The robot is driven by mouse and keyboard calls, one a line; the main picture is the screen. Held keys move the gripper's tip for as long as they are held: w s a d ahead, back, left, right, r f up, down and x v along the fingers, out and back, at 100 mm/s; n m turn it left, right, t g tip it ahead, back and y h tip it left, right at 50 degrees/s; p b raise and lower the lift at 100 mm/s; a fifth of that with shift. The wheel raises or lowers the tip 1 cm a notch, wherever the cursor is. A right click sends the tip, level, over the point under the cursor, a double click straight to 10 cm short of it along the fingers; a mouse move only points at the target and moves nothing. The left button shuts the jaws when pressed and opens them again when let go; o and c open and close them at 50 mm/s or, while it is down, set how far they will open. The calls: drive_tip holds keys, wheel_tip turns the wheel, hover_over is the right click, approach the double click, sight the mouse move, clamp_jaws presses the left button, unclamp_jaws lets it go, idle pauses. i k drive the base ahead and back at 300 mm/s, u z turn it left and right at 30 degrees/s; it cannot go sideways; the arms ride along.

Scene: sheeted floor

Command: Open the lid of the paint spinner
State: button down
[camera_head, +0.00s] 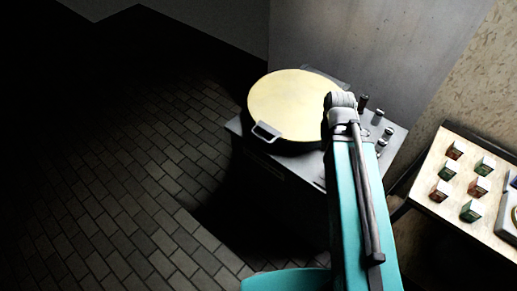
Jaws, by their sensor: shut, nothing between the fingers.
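The paint spinner (300,172) is a grey box-shaped unit standing on the floor near the middle of the view. Its round, pale yellow lid (290,98) has a dark rim and lies flat on top, closed. A grey lid handle (265,132) sticks out at the rim's front left. My teal arm rises from the bottom, and its grey joint overlaps the lid's right edge in the picture. I cannot make out my gripper's fingers. Part of the spinner's top and front is hidden behind my arm.
Small knobs or bottles (383,138) stand on the spinner's right side. A pale table (428,200) at the right holds several small coloured cubes. A grey panel (365,45) stands behind the spinner. The tiled floor (130,180) at the left is clear but dark.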

sight(288, 104)
drive_tip(key=u, duration=0.45)
drive_tip(key=k, duration=1.5)
drive_tip(key=z, duration=0.4)
drive_tip(key=i, duration=1)
drive_tip(key=u, duration=0.05)
